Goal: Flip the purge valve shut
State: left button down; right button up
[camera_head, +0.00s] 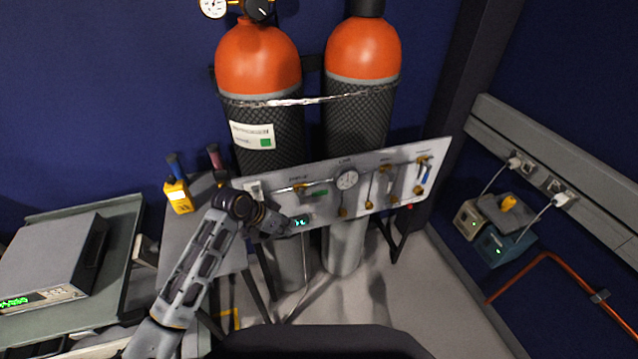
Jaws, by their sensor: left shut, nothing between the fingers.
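A tilted white valve panel (270,186) stands in front of two gas cylinders. Near its left end, under a small label that seems to read "purge", is a brass valve with a green lever (316,194). The lever lies roughly along the panel's length. My left gripper (284,226) is shut and empty in front of the panel's lower left part. My right gripper is not in view.
Orange-topped cylinders (258,58) stand behind. A yellow device (178,195) is at left, near a grey instrument (52,262). Floor right of the panel is mostly clear.

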pick_arm(q)
jog(key=w+d+r+m+h, duration=0.1)
jog(key=w+r+m, duration=0.2)
jog(key=r, duration=0.7)
jog(key=w+d+r+m+g+h+b, duration=0.1)
jog(key=w+d+r+m, duration=0.1)
jog(key=r, duration=0.8)
jog(key=w+m, duration=0.1)
jog(key=w, duration=0.1)
jog(key=shift+w+h, duration=0.4)
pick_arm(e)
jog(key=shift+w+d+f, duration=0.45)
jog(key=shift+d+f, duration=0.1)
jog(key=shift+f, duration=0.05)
pick_arm(q)
jog(key=shift+d, duration=0.15)
jog(key=x, duration=0.9)
jog(key=shift+d+f, duration=0.1)
jog(key=shift+f, duration=0.15)
notch_tip(320, 180, down, 2)
jog(key=shift+d+f, duration=0.1)
jog(key=shift+f, duration=0.95)
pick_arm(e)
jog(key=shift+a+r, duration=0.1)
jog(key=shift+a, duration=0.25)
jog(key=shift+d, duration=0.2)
